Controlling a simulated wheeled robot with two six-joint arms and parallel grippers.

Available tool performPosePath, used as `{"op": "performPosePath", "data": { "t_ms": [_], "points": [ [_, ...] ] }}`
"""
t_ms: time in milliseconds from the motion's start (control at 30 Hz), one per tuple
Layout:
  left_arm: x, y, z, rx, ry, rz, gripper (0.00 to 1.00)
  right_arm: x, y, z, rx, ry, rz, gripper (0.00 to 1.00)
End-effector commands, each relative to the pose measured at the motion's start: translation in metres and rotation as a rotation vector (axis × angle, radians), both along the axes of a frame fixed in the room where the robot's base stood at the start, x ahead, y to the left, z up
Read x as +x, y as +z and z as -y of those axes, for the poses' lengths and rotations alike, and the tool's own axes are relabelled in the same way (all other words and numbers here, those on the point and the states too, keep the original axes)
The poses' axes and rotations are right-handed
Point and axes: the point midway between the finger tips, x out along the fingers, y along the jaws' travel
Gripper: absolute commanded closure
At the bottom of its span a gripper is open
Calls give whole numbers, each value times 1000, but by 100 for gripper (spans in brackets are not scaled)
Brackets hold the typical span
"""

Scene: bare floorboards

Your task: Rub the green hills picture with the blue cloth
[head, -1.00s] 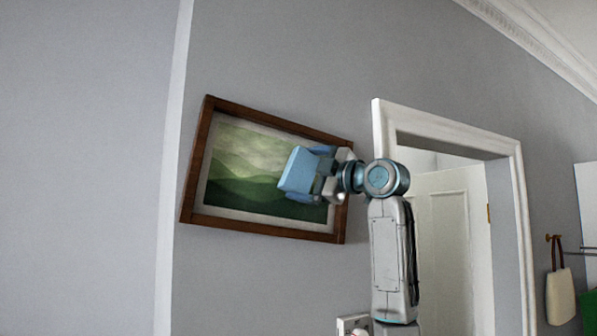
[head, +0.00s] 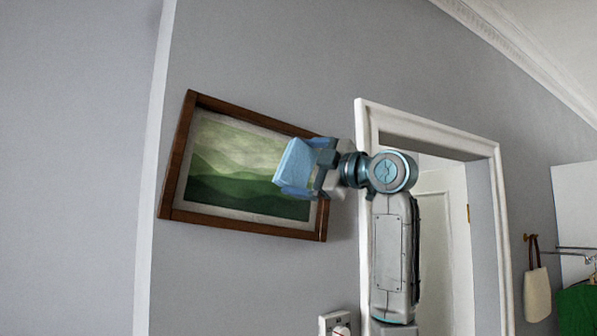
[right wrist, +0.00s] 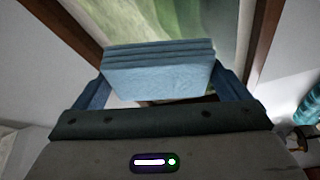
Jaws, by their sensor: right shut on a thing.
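The green hills picture (head: 225,165) hangs on the grey wall in a dark wooden frame, and it looks tilted in the head view. My right gripper (head: 310,168) is shut on the folded blue cloth (head: 296,163), in front of the picture's right part. The cloth hides some of the right side of the picture. In the right wrist view the cloth (right wrist: 160,75) sits between the two fingers, with the green picture (right wrist: 190,25) behind it. I cannot tell whether the cloth touches the picture. My left gripper is not in view.
A white door frame (head: 430,130) stands right of the picture, close behind my right arm. A white socket (head: 335,324) is on the wall below. A cream bag (head: 537,293) hangs at the far right, near a green garment (head: 575,308). The wall left of the picture is bare.

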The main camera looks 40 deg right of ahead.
Motion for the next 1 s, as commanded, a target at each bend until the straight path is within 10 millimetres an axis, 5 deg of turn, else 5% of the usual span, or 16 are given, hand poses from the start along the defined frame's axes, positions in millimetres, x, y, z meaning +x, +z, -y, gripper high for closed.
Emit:
{"op": "performPosePath", "data": {
  "t_ms": [1000],
  "points": [
    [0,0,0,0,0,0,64,-30,0,-7,1,0,0,23]
  ]
}}
